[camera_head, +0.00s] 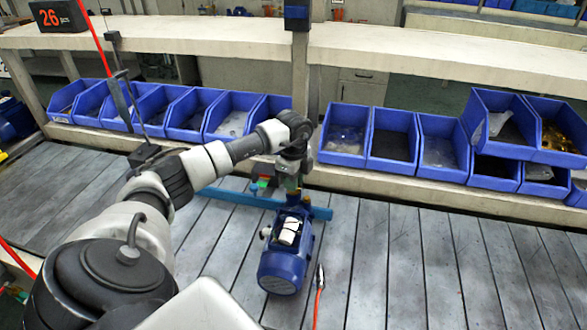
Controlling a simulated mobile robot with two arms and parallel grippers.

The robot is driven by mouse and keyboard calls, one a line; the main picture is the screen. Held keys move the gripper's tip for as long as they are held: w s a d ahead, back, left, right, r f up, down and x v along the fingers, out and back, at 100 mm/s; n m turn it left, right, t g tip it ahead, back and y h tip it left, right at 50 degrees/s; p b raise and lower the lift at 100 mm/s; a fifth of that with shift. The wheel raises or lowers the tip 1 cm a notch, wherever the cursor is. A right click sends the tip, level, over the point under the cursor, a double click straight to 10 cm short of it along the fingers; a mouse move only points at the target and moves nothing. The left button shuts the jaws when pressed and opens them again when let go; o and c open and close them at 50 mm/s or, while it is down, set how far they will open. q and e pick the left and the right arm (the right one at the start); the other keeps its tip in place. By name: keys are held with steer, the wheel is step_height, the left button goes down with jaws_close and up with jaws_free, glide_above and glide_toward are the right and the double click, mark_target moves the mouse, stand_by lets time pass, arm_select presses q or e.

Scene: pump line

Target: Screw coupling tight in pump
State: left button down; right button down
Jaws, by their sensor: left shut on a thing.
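The blue pump (284,262) lies on the grey slatted table, with a white part on its top. My left arm comes in from the left and its gripper (293,178) points down at the far end of the pump. The gripper is shut on a small part there, apparently the coupling (293,189). The part is mostly hidden by the gripper and very small in view, so its seating in the pump cannot be told. My right gripper is not in view.
A light blue bar (240,199) lies across the table behind the pump. A tool on a red hose (320,276) lies right of the pump. Blue bins (345,158) line the back, some stacked at right (500,150). The table (430,270) at right is clear.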

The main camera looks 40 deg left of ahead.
arm_select(q)
steer(key=m, duration=0.3)
steer(key=shift+m, duration=0.3)
steer(key=c, duration=1)
jaws_free()
steer(key=shift+r+n+p, duration=0.15)
steer(key=shift+n+p, duration=0.25)
steer(key=shift+n, duration=0.9)
steer(key=shift+n+p, duration=0.4)
steer(key=shift+f, duration=0.2)
